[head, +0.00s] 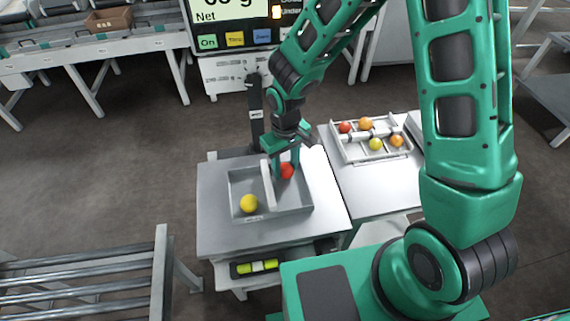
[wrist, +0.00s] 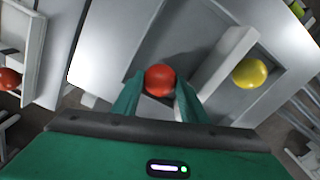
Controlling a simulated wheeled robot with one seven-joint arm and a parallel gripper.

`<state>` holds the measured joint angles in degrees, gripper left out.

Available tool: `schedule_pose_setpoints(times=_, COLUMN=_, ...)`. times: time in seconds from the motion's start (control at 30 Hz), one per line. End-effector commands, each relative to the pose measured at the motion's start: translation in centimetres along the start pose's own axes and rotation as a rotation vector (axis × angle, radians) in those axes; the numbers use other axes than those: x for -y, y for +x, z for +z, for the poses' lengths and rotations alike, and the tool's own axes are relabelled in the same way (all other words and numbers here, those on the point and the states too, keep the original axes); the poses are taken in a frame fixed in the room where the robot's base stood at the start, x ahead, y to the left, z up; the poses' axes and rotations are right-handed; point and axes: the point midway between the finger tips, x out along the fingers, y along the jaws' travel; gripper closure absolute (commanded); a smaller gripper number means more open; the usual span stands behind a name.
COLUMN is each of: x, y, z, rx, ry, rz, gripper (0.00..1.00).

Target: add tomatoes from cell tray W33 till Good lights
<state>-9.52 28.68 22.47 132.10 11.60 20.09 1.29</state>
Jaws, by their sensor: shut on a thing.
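My gripper (head: 281,165) is shut on a red tomato (head: 287,171), at the right compartment of a grey divided tray (head: 240,181) on the scale's metal plate (head: 222,242). In the wrist view, the red tomato (wrist: 160,79) sits between the two fingers; I cannot tell whether it touches the tray floor. A yellow tomato (head: 249,203) lies in the left compartment, beyond the divider. The cell tray (head: 345,156) at right holds a red, a yellow-green and two orange tomatoes; its label is not readable.
The cell tray stands on a white table (head: 355,190) right of the scale. A roller rack (head: 85,275) is at front left. A bench with a brown box (head: 108,20) is at back left. A green-yellow level strip (head: 257,267) shows under the plate.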

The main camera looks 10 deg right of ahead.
Motion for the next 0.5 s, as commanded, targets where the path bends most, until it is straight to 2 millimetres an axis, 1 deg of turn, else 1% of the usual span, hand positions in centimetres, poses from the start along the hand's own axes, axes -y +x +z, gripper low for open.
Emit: schedule_pose_setpoints(times=0.5, x=-0.06, y=0.66, z=0.02, rx=0.000, ry=0.001, rz=0.000, gripper=0.72)
